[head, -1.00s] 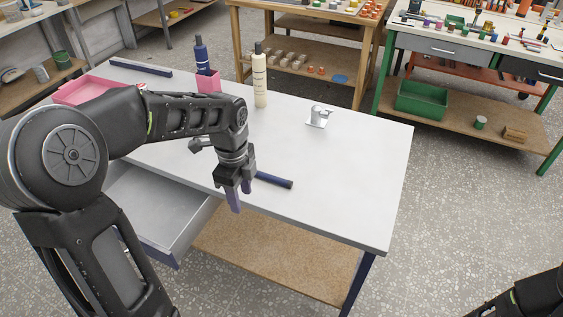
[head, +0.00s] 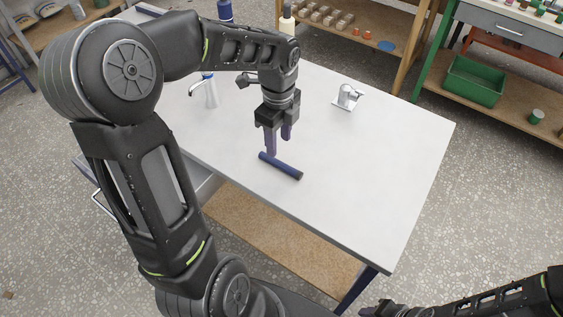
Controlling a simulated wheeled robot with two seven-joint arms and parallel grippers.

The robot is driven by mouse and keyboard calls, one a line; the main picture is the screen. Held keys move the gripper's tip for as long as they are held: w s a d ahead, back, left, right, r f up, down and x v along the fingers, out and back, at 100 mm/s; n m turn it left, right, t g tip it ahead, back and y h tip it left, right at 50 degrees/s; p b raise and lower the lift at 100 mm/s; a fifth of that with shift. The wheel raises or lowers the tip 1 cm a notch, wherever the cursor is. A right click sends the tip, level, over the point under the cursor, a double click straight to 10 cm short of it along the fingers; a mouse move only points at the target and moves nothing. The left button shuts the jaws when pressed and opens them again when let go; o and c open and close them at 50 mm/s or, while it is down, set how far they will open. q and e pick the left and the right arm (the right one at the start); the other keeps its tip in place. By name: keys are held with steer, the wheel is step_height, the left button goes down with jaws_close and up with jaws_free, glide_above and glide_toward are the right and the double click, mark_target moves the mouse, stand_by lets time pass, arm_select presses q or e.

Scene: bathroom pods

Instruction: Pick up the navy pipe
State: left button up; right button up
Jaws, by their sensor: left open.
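The navy pipe (head: 283,167) lies on the white table top (head: 365,180), near its front edge, slanting down to the right in the head view. My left gripper (head: 278,146) points down with its two purple-grey fingers apart. It is open and empty, just behind and above the pipe's left half. One fingertip overlaps the pipe's edge in the picture; I cannot tell whether it touches. My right gripper (head: 385,308) shows only partly at the bottom edge, away from the table, and its jaws cannot be made out.
A silver tap-like fitting (head: 348,97) stands at the back right of the table. A cream bottle (head: 287,20) and a navy bottle (head: 225,10) are at the back. The table's right part is clear.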

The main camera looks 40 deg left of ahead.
mark_target(280, 162)
arm_select(q)
steer(key=shift+f, duration=1.15)
steer(key=shift+s+d+f+p, duration=0.15)
steer(key=shift+f+p, duration=0.2)
steer(key=shift+f, duration=0.2)
step_height(280, 162, down, 4)
steer(key=shift+d+f+p, duration=0.1)
steer(key=shift+d+p, duration=0.05)
steer(key=shift+p, duration=0.15)
jaws_close()
